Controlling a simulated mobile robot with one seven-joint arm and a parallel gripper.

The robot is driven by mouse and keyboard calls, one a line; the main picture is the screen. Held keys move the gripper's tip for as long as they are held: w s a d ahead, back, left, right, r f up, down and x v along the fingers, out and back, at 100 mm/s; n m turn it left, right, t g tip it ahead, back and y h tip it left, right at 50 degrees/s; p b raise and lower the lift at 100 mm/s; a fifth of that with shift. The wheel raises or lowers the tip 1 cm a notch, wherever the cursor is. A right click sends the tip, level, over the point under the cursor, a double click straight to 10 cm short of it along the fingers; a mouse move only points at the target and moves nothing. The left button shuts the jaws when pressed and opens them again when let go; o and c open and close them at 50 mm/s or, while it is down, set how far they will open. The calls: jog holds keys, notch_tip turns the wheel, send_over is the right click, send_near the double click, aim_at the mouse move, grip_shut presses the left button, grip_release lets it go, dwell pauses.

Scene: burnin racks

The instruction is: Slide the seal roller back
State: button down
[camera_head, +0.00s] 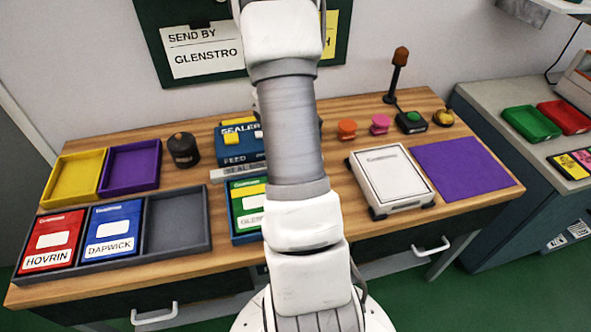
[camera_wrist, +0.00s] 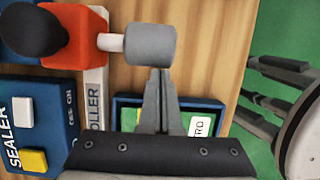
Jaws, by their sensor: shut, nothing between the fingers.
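In the wrist view the seal roller is a grey cylinder (camera_wrist: 155,44) on a short white shaft, joined to a red block (camera_wrist: 75,38) with a black round knob (camera_wrist: 32,30). The block sits over a pale rail (camera_wrist: 97,82) lettered ROLLER. My gripper (camera_wrist: 160,72) is shut and empty, its tips at the edge of the grey cylinder; I cannot tell whether they touch. The blue sealer (camera_wrist: 38,120) lies left of the rail. In the head view the sealer (camera_head: 232,150) shows, but my arm hides the roller and my gripper.
A blue tray (camera_wrist: 122,101) with a green and yellow GLENSTRO pouch lies below my fingers. In the head view, a grey tray (camera_head: 205,243) with red and blue packs stands left. A white device (camera_head: 390,176) and purple mat (camera_head: 462,165) lie right.

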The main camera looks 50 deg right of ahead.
jog(key=shift+s+d, duration=0.15)
jog(key=shift+d, duration=0.05)
jog(key=w+a, duration=0.1)
jog(key=w+a+r, duration=0.1)
jog(key=a+p, duration=0.1)
jog(key=a, duration=0.1)
jog(key=shift+w+r, duration=0.4)
jog(key=v, duration=0.8)
jog(key=shift+r+p, duration=0.4)
jog(key=shift+a, duration=0.15)
